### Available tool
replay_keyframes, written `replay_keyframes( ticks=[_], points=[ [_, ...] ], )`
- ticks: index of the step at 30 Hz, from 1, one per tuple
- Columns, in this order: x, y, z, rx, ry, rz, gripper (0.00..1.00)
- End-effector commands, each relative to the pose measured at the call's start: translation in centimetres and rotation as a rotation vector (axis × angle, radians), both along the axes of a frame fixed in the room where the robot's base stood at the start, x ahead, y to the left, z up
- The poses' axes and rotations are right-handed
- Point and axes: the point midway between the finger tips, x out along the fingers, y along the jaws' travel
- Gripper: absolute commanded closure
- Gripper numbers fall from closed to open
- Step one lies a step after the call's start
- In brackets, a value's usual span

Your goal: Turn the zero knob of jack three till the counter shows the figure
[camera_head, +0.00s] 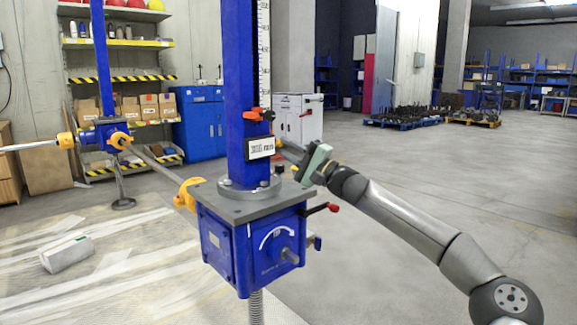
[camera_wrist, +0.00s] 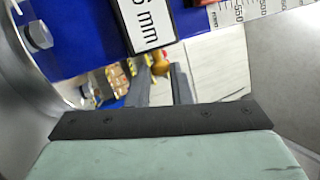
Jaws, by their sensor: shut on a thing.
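The near blue jack (camera_head: 245,250) bears a white counter (camera_head: 262,147) on its column, above the grey top plate. Its figures are too small to read in the head view. In the wrist view the counter (camera_wrist: 146,18) is cut by the top edge and shows only a "6" and "mm". My gripper (camera_head: 285,148) reaches in from the right, right beside the counter. In the wrist view the dark fingers of my gripper (camera_wrist: 162,75) are close together, with a small brass-coloured round thing between their tips. The zero knob is not clearly visible; the fingers seem shut on it.
An orange pointer (camera_head: 258,114) sits on the column above the counter. An orange coupling (camera_head: 186,194) and shaft lead left to another blue jack (camera_head: 108,136). The floor at right is free.

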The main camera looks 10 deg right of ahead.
Motion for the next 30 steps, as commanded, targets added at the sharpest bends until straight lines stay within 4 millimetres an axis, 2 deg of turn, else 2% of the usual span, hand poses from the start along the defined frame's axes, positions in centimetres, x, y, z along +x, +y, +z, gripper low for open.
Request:
replay_keyframes(
  ticks=[9,25,26,27,30],
  points=[
    [0.15,-0.07,-0.14,0.06,-0.096,-0.003,1.0],
    [0.15,-0.03,0.0,0.067,-0.114,-0.003,1.0],
    [0.15,-0.03,0.0,0.067,-0.114,-0.003,0.73],
    [0.15,-0.01,-0.02,0.066,-0.113,-0.002,0.61],
    [0.15,0.03,-0.08,0.066,-0.112,-0.001,0.6]
  ],
)
